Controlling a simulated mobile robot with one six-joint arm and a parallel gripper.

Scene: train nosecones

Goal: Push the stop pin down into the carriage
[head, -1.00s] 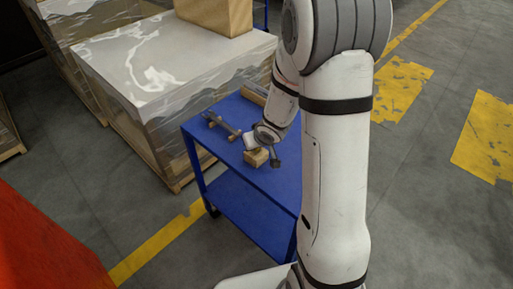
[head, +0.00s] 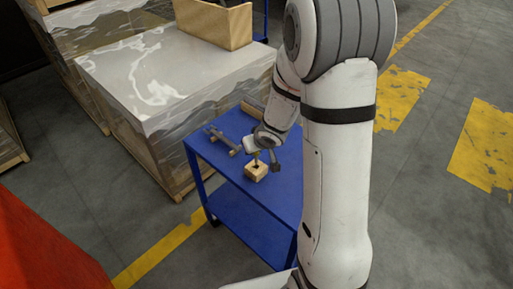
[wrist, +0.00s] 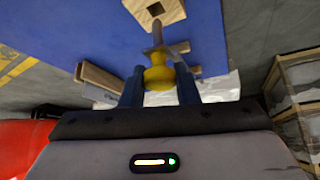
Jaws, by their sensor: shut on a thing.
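My gripper (wrist: 160,88) is shut on the yellow waisted knob of the stop pin (wrist: 158,73). The pin's thin brownish-grey shaft points away from the fingers, toward a light wooden block with a dark square hole (wrist: 140,8), which seems to be the carriage. In the head view this block (head: 249,174) stands on the blue cart, with its hole facing up. My gripper (head: 257,152) is just above the block with the pin (head: 257,160) pointing down. The pin's tip looks close to the hole, but I cannot tell whether it touches or enters it.
The blue cart (head: 233,172) has a grey bar-like part (head: 222,138) on its left and a wooden piece (head: 252,107) at its back. A red surface (head: 40,240) is at lower left.

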